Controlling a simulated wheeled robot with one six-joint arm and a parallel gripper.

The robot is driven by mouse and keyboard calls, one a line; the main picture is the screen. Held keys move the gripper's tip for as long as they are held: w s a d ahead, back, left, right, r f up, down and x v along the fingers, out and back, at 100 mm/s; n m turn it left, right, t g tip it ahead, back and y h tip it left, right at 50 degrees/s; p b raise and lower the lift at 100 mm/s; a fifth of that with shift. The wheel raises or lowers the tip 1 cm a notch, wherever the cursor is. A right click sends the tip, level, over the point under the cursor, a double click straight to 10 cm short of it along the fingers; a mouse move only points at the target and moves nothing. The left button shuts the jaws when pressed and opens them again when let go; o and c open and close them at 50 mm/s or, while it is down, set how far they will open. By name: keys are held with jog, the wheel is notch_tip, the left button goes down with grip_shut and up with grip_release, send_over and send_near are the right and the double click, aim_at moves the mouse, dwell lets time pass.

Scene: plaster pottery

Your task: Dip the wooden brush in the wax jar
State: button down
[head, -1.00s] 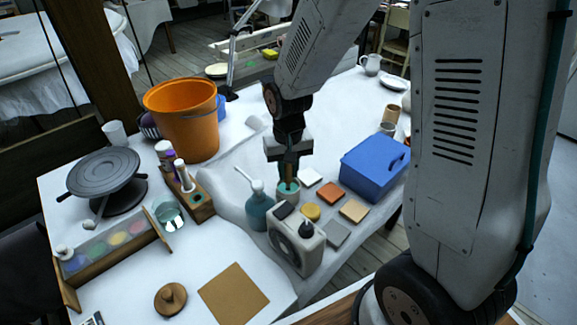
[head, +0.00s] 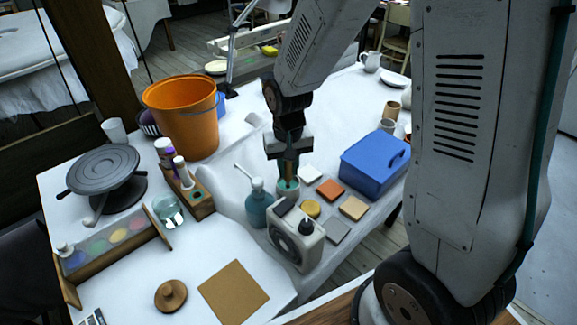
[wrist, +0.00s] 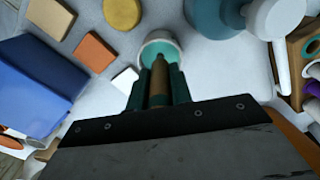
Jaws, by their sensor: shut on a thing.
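The wax jar (head: 288,194) is a small pale pot with a green inside, standing on the white cloth at the middle of the table. It also shows in the wrist view (wrist: 160,40). My gripper (head: 288,170) points down right above the jar. In the wrist view its dark green fingers (wrist: 157,88) are shut on the wooden brush (wrist: 158,75), a brown handle pointing at the jar's mouth. The brush's lower end lies over or inside the mouth; I cannot tell how deep it reaches. The fingers hide most of the brush in the head view.
A teal pump bottle (head: 258,207) and a pale boxy device (head: 296,238) stand close to the jar. Colored square tiles (head: 330,189) and a blue box (head: 372,165) lie to the right. A wooden holder (head: 197,200) and orange bucket (head: 183,120) stand left.

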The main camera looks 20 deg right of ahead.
jog(key=shift+r, duration=0.1)
jog(key=shift+r, duration=3.7)
